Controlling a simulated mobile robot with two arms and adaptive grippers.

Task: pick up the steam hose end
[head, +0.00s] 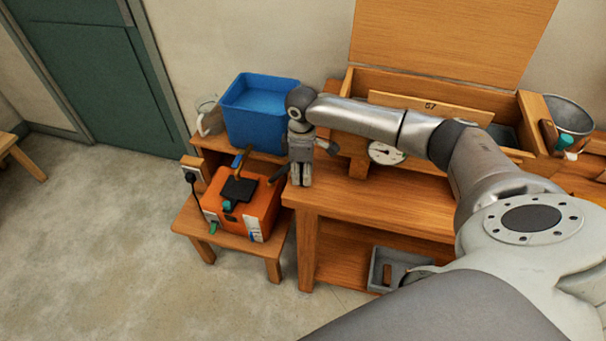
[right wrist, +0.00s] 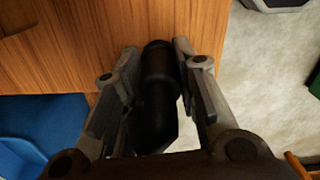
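The steam hose end is a thick black tube with a rounded tip. In the right wrist view the hose end (right wrist: 156,85) lies between the two fingers of my right gripper (right wrist: 156,60), close to the right finger, with a narrow gap on the left. In the head view my right gripper (head: 301,175) points down at the table's left edge, and the dark hose end (head: 279,174) sticks out beside it, above the orange machine (head: 244,212). The gripper hides part of the hose end. My left gripper is not in view.
The orange machine stands on a low wooden stool (head: 233,243). A blue bin (head: 255,125) and a clear jug (head: 209,117) stand behind it.

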